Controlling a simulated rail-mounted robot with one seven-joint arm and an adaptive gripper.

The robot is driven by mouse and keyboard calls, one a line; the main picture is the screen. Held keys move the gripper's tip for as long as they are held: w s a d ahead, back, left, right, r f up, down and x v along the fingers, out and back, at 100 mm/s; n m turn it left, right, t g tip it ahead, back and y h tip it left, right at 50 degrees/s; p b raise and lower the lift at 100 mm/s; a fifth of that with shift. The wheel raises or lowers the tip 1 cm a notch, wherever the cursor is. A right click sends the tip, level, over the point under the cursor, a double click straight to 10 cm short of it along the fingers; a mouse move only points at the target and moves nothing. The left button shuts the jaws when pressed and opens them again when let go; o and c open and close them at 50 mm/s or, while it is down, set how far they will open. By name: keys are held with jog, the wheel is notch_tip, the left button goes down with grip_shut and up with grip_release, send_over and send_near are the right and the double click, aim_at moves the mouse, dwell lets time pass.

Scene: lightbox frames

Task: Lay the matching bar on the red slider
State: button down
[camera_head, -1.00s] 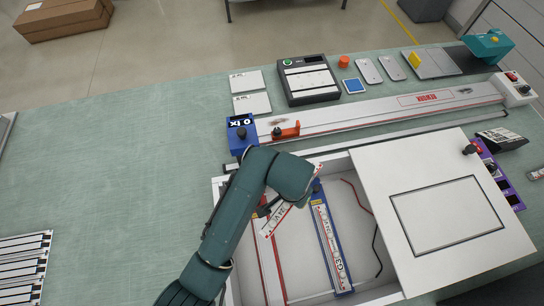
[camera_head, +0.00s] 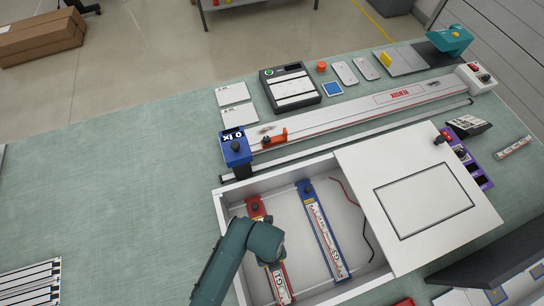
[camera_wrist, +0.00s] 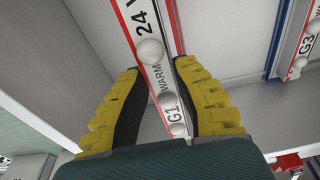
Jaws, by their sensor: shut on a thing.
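In the head view the bar (camera_head: 279,284) lines up lengthwise with the red slider (camera_head: 254,206) on the left side of the open box. Red edges show along both sides of the bar. I cannot tell whether it touches the slider's bed. My wrist hides the bar's middle and the fingertips in the head view.
A blue slider (camera_head: 305,188) holds another bar, G3 (camera_head: 328,245), to the right. The box's white wall (camera_head: 226,215) is close on the left. A white lid (camera_head: 420,195) covers the box's right part; dark and red wires (camera_head: 364,235) lie inside.

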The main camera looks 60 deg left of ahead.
notch_tip(320, 180, down, 7)
jog(key=shift+r, duration=0.1)
jog(key=shift+f+b, duration=0.25)
jog(key=shift+b, duration=0.1)
jog(key=c, duration=0.9)
grip_release()
jog(key=shift+c, duration=0.2)
jog(key=shift+r, duration=0.15)
jog(key=r, duration=0.4)
jog(key=a+r, duration=0.1)
jog(key=r, duration=0.3)
jog(key=r+p, duration=0.1)
jog(key=r, duration=0.3)
jog(key=shift+w+a, duration=0.15)
jog(key=shift+a, duration=0.25)
